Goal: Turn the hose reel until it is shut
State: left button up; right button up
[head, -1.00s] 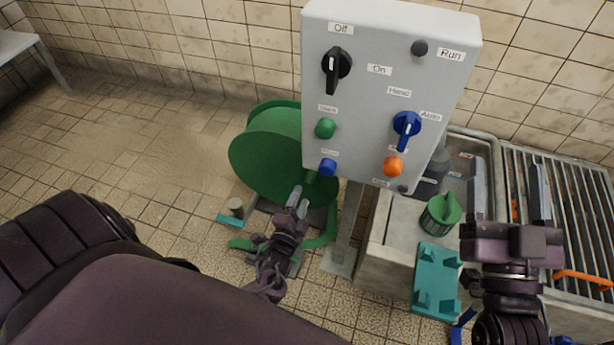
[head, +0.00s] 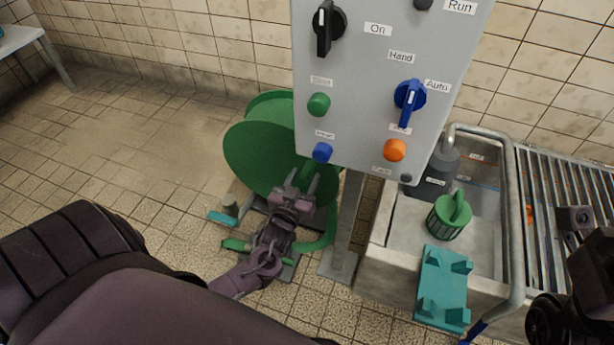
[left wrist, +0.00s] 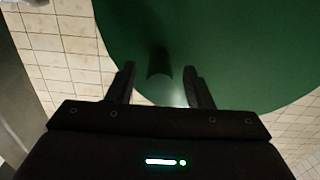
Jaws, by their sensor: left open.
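The green hose reel (head: 262,150) stands on the floor, partly behind the grey control box. Its round green face fills much of the left wrist view (left wrist: 225,45).
The grey control box (head: 350,130) with knobs and buttons stands on a post close to the left gripper. A sink (head: 400,265) holds a green basket-like part (head: 450,215). A teal bracket (head: 443,288) is at its front.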

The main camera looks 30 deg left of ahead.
pick_arm(q)
jog(key=shift+b+x, duration=0.3)
jog(key=shift+x, duration=0.95)
grip_shut()
